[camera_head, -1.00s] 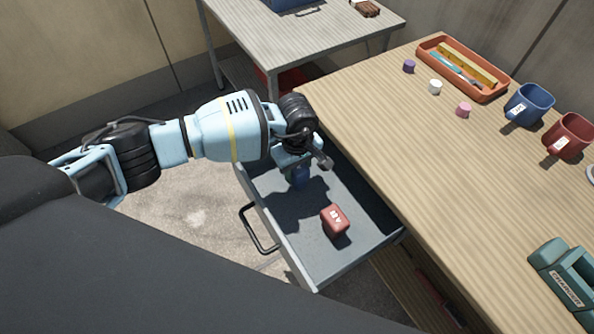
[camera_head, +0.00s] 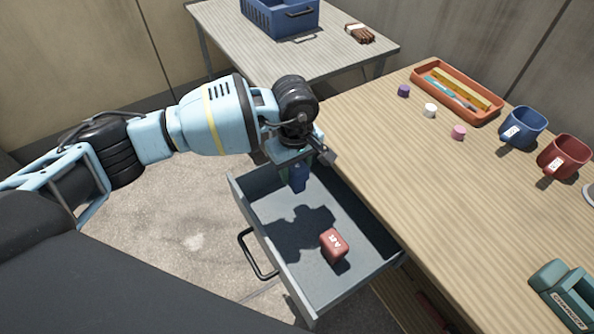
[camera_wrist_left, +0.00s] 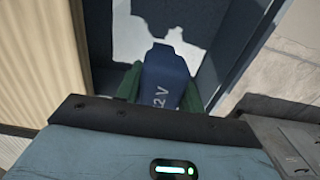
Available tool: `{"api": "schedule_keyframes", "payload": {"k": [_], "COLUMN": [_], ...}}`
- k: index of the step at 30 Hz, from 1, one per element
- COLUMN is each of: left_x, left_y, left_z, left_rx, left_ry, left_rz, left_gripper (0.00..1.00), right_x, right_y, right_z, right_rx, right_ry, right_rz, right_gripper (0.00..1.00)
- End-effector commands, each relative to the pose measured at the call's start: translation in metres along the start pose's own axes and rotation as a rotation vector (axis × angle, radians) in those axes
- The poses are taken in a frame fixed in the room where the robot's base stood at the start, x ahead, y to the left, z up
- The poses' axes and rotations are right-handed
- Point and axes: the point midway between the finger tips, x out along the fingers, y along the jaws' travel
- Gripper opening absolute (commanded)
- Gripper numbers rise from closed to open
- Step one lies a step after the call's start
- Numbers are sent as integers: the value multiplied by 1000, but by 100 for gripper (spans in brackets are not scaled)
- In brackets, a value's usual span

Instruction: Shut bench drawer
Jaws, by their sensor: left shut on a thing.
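The bench drawer (camera_head: 291,277) stands pulled open below the left edge of the wooden bench (camera_head: 430,185). Its dark handle (camera_head: 253,256) is on the side away from the bench. My left gripper (camera_head: 298,174) is above the far part of the drawer, shut on a blue block (camera_head: 299,183). In the left wrist view the blue block (camera_wrist_left: 165,72) carries "2 V" lettering and sits between green fingers, above the drawer floor. A red block (camera_head: 334,245) with a white label lies in the drawer. My right gripper is out of view.
On the bench are an orange tray (camera_head: 491,119), several small caps, a blue mug (camera_head: 523,128), a red mug (camera_head: 565,156) and a teal charger (camera_head: 564,291). A second table (camera_head: 315,60) at the back holds a blue crate (camera_head: 280,18).

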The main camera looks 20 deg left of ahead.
Motion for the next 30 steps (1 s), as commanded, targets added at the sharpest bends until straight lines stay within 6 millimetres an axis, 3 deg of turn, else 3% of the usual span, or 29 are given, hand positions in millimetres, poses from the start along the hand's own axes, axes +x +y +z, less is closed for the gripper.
{"api": "schedule_keyframes", "payload": {"k": [1,5,9,15,21,30], "left_x": [-6,-35,-76,-116,-129,-129], "left_y": [-2,-15,-43,-84,-103,-103], "left_z": [-2,-5,-4,5,10,10], "left_rx": [22,179,446,766,896,899], "left_ry": [3,5,8,8,2,1], "left_rz": [5,18,24,11,-1,-1], "left_gripper": [8,8,8,8,8,8], "right_x": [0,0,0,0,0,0], "right_y": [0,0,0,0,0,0], "right_z": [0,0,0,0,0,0], "right_rx": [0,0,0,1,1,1], "right_ry": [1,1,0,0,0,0], "right_rz": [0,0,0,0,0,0], "right_gripper": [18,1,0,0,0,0]}}
